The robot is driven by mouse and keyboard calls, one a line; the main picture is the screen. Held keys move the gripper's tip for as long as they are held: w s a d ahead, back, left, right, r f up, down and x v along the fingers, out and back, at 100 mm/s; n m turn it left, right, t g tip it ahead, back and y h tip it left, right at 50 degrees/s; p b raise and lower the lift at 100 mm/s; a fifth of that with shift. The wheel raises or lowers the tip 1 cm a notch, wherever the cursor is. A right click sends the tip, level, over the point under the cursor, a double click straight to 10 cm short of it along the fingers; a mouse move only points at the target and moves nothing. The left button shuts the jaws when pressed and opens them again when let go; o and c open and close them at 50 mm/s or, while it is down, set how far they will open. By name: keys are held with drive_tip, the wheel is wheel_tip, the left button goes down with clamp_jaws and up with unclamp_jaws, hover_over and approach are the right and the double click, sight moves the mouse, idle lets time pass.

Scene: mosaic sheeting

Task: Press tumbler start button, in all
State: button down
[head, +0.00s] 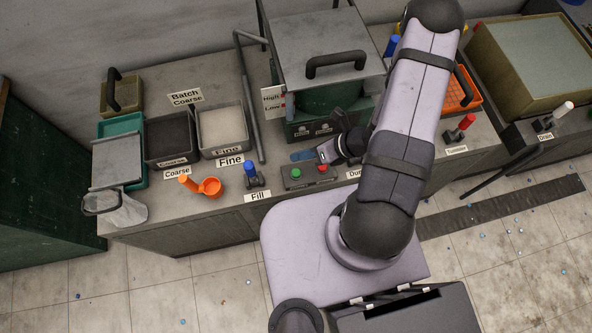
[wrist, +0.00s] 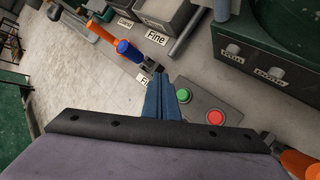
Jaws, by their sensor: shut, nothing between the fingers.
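A dark control box (head: 309,180) sits on the bench front edge, with a green button (head: 296,173) on its left and a red button (head: 323,168) on its right. In the wrist view the green button (wrist: 183,95) is just right of my fingertips, and the red button (wrist: 216,117) is farther right. My gripper (head: 302,155) is shut and empty, its blue fingers together. In the head view it shows just behind the box. The wrist view shows my gripper (wrist: 163,84) covering the box's left side. I cannot tell whether it touches anything.
A blue-handled Fill lever (head: 250,172) stands left of the box, with an orange scoop (head: 210,187) beyond it. The tumbler machine (head: 325,50) stands behind. A red-handled Tumbler lever (head: 466,122) is to the right. Small bits dot the floor.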

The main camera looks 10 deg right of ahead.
sight(300, 173)
drive_tip(key=shift+f, duration=0.1)
wheel_tip(300, 173, down, 9)
drive_tip(key=b, duration=0.7)
idle(2.2)
drive_tip(key=shift+f+b, duration=0.25)
drive_tip(key=shift+b, duration=0.35)
drive_tip(key=shift+f+b, duration=0.45)
drive_tip(key=shift+f, duration=0.05)
idle(0.6)
drive_tip(key=shift+r, duration=0.2)
drive_tip(key=shift+r+p, duration=0.75)
drive_tip(key=shift+r, duration=0.1)
drive_tip(key=shift+r+p, duration=2.05)
drive_tip(key=shift+r, duration=0.4)
